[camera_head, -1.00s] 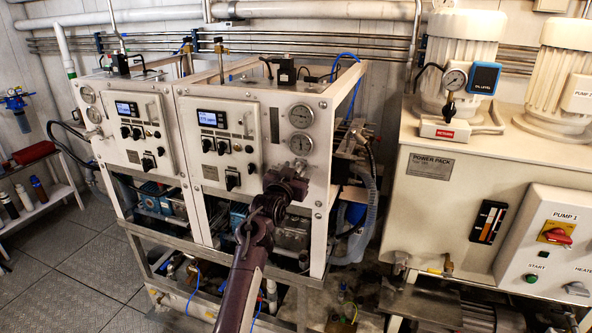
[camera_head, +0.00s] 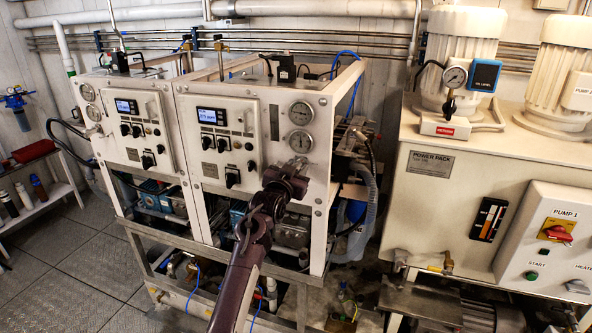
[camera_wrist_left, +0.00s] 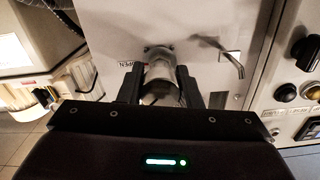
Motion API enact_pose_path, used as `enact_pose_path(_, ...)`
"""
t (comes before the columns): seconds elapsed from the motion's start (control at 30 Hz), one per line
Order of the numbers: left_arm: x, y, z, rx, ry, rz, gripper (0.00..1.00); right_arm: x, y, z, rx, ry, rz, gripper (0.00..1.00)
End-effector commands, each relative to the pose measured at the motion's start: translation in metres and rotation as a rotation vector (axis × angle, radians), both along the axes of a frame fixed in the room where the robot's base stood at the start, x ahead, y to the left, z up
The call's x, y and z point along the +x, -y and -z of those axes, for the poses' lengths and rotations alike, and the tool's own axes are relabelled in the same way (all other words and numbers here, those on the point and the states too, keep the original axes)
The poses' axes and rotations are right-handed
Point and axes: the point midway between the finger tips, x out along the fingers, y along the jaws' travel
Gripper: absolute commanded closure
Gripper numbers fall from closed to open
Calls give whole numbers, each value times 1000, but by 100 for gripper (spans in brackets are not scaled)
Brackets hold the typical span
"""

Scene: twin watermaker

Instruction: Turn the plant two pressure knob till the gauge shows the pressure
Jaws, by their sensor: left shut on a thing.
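The right-hand white unit carries a metal pressure knob (camera_head: 300,166) low on its right panel, below two round gauges, the upper gauge (camera_head: 301,114) and the lower gauge (camera_head: 300,142). The needles are too small to read. My left gripper (camera_head: 292,175) reaches up to the knob from below and hides part of it. In the left wrist view the two black fingers of the gripper (camera_wrist_left: 158,84) sit on either side of the silver cylindrical knob (camera_wrist_left: 160,68), shut on it. An "OPEN" label shows beside it. My right gripper is not in view.
The unit's control panel has a small display (camera_head: 211,117), black knobs and a handle. A similar unit (camera_head: 125,130) stands to its left. A power pack cabinet (camera_head: 440,200) stands to the right. Hoses (camera_head: 368,200) hang in the gap between. Floor is open at left.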

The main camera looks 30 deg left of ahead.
Motion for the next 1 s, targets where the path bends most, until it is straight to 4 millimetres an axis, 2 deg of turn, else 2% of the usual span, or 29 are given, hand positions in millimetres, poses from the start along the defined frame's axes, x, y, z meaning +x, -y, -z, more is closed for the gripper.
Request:
enact_pose_path(0.03, 0, 0, 0, -1, -1, 0, 66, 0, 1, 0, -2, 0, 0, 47)
enact_pose_path(0.2, 0, 0, 0, -2, 0, 0, 47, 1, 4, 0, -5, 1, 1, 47)
enact_pose_path(0.57, -5, 1, 2, -2, 0, 0, 47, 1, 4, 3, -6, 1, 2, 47)
enact_pose_path(1.0, -64, 16, 4, -1, -1, 1, 47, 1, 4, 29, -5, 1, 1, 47)
